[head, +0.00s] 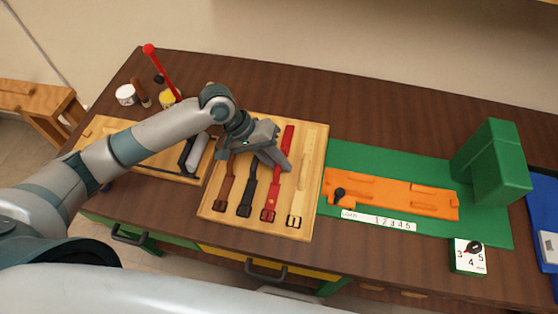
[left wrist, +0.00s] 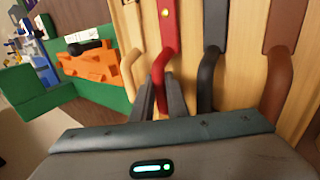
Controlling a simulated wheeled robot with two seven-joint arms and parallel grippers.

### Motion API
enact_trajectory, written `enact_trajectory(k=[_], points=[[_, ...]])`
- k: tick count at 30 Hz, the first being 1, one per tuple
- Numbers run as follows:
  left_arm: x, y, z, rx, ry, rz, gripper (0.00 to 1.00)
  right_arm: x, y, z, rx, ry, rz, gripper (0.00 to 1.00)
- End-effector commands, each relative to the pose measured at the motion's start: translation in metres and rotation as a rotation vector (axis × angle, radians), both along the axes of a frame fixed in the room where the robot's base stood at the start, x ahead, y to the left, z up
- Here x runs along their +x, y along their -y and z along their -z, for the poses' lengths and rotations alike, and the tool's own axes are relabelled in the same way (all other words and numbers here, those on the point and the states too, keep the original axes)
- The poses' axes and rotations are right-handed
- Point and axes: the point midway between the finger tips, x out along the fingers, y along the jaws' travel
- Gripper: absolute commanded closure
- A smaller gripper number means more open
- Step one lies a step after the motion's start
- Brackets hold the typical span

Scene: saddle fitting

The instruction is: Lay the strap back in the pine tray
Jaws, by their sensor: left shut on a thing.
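The pine tray (head: 312,150) lies on the bench with several straps side by side in it. The red strap (head: 286,140) runs lengthwise, with its buckle end near the front edge. My left gripper (head: 284,162) is over the tray and shut on the red strap; its fingers hide part of it. In the left wrist view the red strap (left wrist: 168,35) runs down between the two fingers (left wrist: 160,98). The strap appears in or just above the tray; I cannot tell whether it touches. My right gripper is not in view.
A brown strap (head: 225,190), a black strap (head: 247,193) and a pale strap (head: 299,200) flank the red one. An orange fixture (head: 400,195) sits on a green mat (head: 360,157) to the right, near a green block (head: 497,165). Another wooden tray (head: 100,128) lies left.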

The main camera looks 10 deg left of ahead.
Motion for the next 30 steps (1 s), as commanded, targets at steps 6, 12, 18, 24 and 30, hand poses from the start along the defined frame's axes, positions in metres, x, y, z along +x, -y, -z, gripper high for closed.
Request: enact_trajectory(k=[6, 12, 18, 24, 30], points=[[0.000, 0.000, 0.001, 0.000, 0.000, 0.000, 1.00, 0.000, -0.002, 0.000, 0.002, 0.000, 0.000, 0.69], [0.000, 0.000, 0.002, 0.000, 0.000, 0.000, 0.68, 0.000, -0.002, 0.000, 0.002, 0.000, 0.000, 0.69], [0.000, 0.000, 0.002, 0.001, -0.001, 0.001, 0.68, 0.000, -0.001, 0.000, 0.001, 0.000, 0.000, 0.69], [0.000, -0.005, -0.005, 0.001, -0.001, -0.001, 0.68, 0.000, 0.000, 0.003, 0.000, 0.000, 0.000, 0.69], [0.000, -0.019, -0.026, 0.002, 0.003, 0.001, 0.68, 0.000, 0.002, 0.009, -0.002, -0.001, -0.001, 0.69]])
